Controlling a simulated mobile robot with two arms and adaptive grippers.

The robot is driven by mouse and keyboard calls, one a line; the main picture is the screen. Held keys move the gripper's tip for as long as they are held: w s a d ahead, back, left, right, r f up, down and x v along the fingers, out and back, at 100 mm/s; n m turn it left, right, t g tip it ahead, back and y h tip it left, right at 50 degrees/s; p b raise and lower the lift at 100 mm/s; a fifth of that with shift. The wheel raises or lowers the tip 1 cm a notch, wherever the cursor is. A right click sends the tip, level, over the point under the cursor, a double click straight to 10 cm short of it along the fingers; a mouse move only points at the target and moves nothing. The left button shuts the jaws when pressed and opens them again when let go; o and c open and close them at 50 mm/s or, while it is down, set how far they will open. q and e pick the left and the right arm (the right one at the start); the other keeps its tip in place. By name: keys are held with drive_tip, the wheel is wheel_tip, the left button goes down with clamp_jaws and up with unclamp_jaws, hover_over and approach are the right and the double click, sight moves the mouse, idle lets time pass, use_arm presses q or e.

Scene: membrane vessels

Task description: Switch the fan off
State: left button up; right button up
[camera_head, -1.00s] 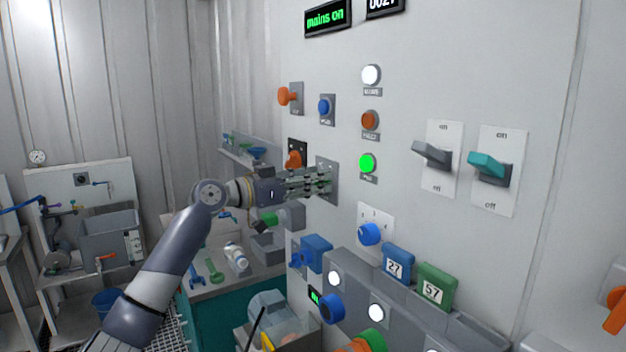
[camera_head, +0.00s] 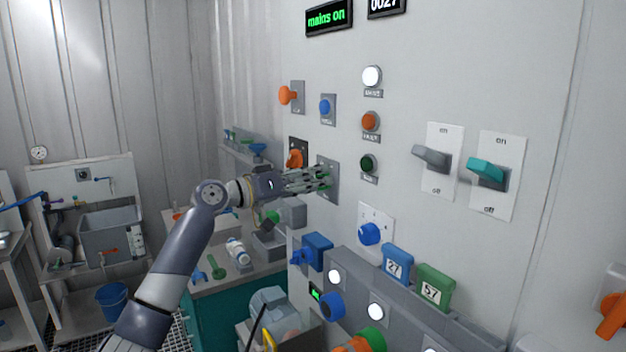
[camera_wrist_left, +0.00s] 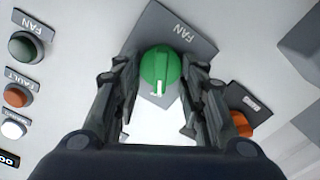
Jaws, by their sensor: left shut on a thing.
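The green fan knob (camera_wrist_left: 160,68) sits on a grey plate labelled FAN (camera_wrist_left: 180,30) in the left wrist view. In the head view the plate (camera_head: 333,170) is on the white panel, with the knob mostly hidden by my fingers. My left gripper (camera_head: 322,180) is at the knob, its fingers on either side, shut on it; it also shows in the left wrist view (camera_wrist_left: 160,85). The green fan lamp (camera_head: 367,164) is dark; it also shows in the left wrist view (camera_wrist_left: 26,46). My right gripper is not in view.
An orange rotary switch (camera_head: 296,159) is close beside my left gripper. The fault lamp (camera_head: 370,121) is unlit and the white lamp (camera_head: 372,76) is lit. Two lever switches (camera_head: 432,155) (camera_head: 486,170) stand to the right. A blue knob (camera_head: 369,234) is below.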

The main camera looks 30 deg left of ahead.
use_arm(q)
drive_tip(key=shift+r, duration=0.1)
drive_tip(key=o, duration=1)
drive_tip(key=shift+a, duration=0.1)
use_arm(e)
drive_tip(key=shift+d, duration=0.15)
use_arm(q)
drive_tip(key=shift+s, duration=0.1)
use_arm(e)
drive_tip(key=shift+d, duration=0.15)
use_arm(q)
drive_tip(key=v, duration=1.2)
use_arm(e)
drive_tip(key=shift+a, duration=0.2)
